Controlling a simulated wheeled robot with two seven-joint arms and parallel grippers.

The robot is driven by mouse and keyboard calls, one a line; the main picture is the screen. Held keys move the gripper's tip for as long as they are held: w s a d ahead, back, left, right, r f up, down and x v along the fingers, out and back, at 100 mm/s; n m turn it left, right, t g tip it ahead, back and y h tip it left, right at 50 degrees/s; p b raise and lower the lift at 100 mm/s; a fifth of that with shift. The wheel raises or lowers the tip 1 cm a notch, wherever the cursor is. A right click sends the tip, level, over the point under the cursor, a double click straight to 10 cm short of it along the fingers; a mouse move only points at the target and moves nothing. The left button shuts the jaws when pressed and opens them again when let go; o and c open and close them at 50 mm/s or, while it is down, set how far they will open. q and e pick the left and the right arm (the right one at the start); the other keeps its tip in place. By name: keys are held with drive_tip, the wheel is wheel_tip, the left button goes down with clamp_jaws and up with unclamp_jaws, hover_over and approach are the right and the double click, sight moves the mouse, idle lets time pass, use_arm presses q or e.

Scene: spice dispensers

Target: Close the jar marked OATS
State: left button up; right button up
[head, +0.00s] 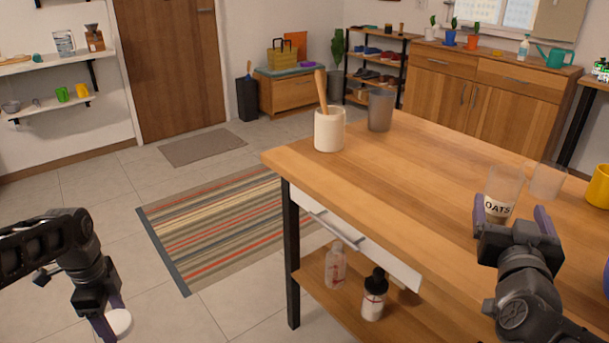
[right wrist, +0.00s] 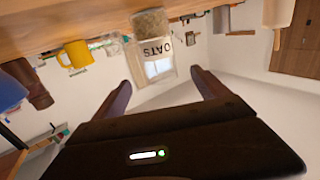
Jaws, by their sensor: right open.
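The clear jar marked OATS (head: 504,184) stands upright on the wooden table at the right, with oats low inside and no lid on its top. It also shows upside down in the right wrist view (right wrist: 154,55). My right gripper (head: 511,212) is open and empty, its fingers pointing toward the jar. In the right wrist view the jar is beyond the fingertips, between their lines. My left gripper (head: 110,318) is at the lower left, away from the table, and appears shut on a white round lid (head: 121,322). The fingers partly hide the lid.
A clear glass (head: 547,181) stands just right of the jar, with a yellow mug (head: 599,187) beyond. A white crock (head: 329,130) with a wooden utensil and a grey cup (head: 381,110) stand at the far left table corner. The table middle (head: 420,165) is clear. A drawer (head: 345,235) protrudes in front.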

sight(505, 194)
use_arm(q)
drive_tip(key=shift+r, duration=0.1)
wheel_tip(505, 194, up, 5)
drive_tip(key=p, duration=0.5)
drive_tip(key=shift+r, duration=0.2)
use_arm(e)
drive_tip(key=shift+w+d+r, duration=0.2)
drive_tip(key=shift+w+d, duration=0.05)
drive_tip(key=shift+w, duration=0.3)
drive_tip(key=shift+w+d+r, duration=0.15)
drive_tip(key=shift+w+d, duration=0.05)
drive_tip(key=shift+w, duration=0.3)
use_arm(q)
drive_tip(key=shift+f+b, duration=0.3)
drive_tip(key=shift+f, duration=0.3)
use_arm(e)
drive_tip(key=w, duration=0.1)
drive_tip(key=w+d, duration=0.1)
drive_tip(key=w+f, duration=0.1)
drive_tip(key=shift+w+d, duration=0.3)
drive_tip(key=shift+d, duration=0.05)
drive_tip(key=shift+w+d+r, duration=0.1)
drive_tip(key=shift+w+d, duration=0.05)
drive_tip(key=shift+w, duration=0.1)
use_arm(q)
drive_tip(key=shift+f, duration=0.2)
use_arm(e)
drive_tip(key=shift+x, duration=2.65)
drive_tip(key=shift+c, duration=0.6)
